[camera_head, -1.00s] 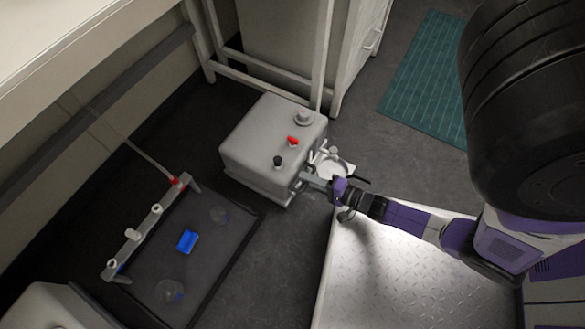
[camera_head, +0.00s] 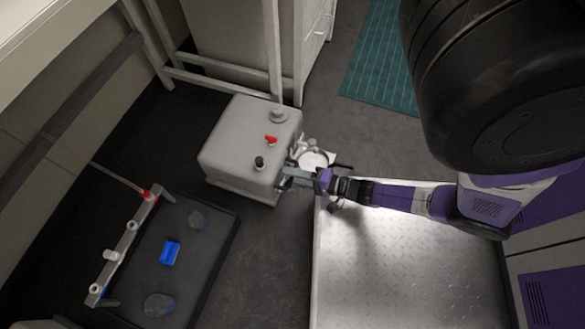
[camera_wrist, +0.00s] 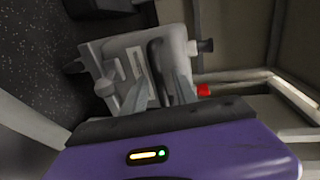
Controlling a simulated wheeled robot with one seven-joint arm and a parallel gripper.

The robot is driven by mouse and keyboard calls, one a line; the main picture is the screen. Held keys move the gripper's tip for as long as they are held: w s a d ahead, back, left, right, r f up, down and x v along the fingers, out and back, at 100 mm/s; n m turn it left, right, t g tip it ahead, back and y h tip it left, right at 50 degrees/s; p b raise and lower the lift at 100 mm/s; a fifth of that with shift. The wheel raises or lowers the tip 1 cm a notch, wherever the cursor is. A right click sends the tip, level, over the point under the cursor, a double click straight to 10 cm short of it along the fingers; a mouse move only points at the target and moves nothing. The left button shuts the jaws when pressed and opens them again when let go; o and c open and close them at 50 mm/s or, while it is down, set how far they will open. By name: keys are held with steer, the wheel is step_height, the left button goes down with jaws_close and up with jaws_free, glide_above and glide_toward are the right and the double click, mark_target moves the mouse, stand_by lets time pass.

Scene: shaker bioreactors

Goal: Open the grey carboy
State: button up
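The grey carboy (camera_head: 230,145) is a boxy container standing upright on the dark floor in the head view. Its top carries a grey cap (camera_head: 278,115), a small red fitting (camera_head: 271,140) and a black cap (camera_head: 259,162). My gripper (camera_head: 284,178) is at the carboy's lower right side in the head view. In the wrist view, the two fingers of my gripper (camera_wrist: 160,92) are apart in front of the carboy (camera_wrist: 112,58). Nothing is clearly held between them; contact with the carboy cannot be told.
A round pale dish-like part (camera_head: 314,160) is beside the carboy, behind my gripper. A dark tray (camera_head: 205,250) with a blue block (camera_head: 170,252) lies at lower left. A metal plate platform (camera_head: 400,265) is at lower right. White frame legs (camera_head: 273,50) stand behind the carboy.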

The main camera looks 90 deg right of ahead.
steer(key=p+v, duration=0.1)
steer(key=v, duration=0.6)
steer(key=shift+s+p, duration=0.35)
steer(key=shift+a+r, duration=0.15)
stand_by(0.4)
steer(key=w+a+r+n+y, duration=0.1)
steer(key=w+a+r+n, duration=0.2)
steer(key=a+r+n, duration=0.6)
steer(key=w+a+r+n+y, duration=0.25)
steer(key=a+r+n, duration=0.2)
steer(key=r, duration=0.85)
steer(key=w+a+r+n+y, duration=0.1)
steer(key=w+a+r+n, duration=0.2)
steer(key=a+r+n, duration=0.45)
step_height(320, 180, up, 34)
steer(key=d+p, duration=0.1)
steer(key=p, duration=2.9)
steer(key=shift+d, duration=0.3)
